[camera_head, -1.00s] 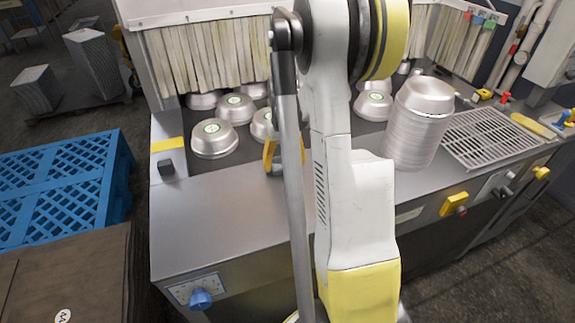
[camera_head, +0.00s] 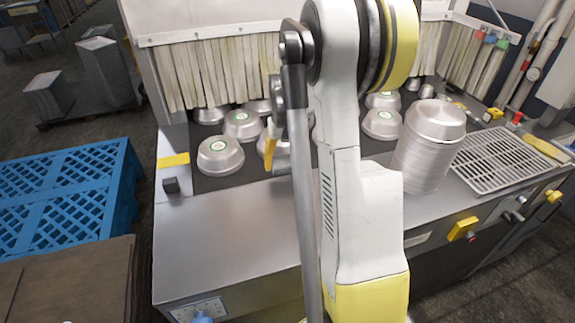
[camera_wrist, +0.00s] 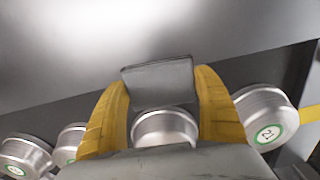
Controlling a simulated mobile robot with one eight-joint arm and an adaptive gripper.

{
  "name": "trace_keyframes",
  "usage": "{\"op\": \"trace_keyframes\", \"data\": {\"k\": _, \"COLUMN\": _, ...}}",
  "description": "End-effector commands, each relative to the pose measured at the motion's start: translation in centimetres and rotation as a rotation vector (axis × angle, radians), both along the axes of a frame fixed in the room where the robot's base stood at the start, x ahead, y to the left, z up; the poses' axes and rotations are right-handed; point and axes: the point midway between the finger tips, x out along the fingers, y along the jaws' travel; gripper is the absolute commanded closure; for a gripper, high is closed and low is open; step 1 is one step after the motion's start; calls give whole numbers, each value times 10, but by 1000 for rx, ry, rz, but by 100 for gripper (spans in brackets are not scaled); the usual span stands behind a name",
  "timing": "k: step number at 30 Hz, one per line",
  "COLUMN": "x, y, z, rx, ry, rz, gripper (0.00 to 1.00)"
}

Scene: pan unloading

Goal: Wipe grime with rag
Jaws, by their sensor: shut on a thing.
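My gripper (camera_wrist: 162,88) shows two yellow fingers in the wrist view, shut on a grey, flat, cloth-like piece (camera_wrist: 158,80) that looks like the rag. In the head view a yellow finger of my gripper (camera_head: 270,148) shows beside the pans, mostly hidden behind my arm; the rag cannot be made out there. The grey metal counter (camera_head: 225,230) lies in front, and its plain surface also fills the upper wrist view (camera_wrist: 70,60). I cannot make out a clear patch of grime on it.
Several round metal pans with green labels, such as one at left (camera_head: 220,157), stand before the strip curtain (camera_head: 215,75). A tall pan stack (camera_head: 425,155) and a grate (camera_head: 500,160) are at right. The counter's front left is clear. A blue pallet (camera_head: 65,200) stands left.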

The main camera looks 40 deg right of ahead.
Motion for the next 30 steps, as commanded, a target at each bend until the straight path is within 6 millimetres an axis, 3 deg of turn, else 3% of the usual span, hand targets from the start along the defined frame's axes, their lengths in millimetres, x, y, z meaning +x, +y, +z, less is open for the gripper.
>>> {"op": "trace_keyframes", "data": {"k": 12, "x": 6, "y": 7, "z": 36, "rx": 0, "ry": 0, "rz": 5, "gripper": 50}}
{"op": "trace_keyframes", "data": {"k": 30, "x": 7, "y": 7, "z": 37, "rx": 0, "ry": 0, "rz": 4, "gripper": 50}}
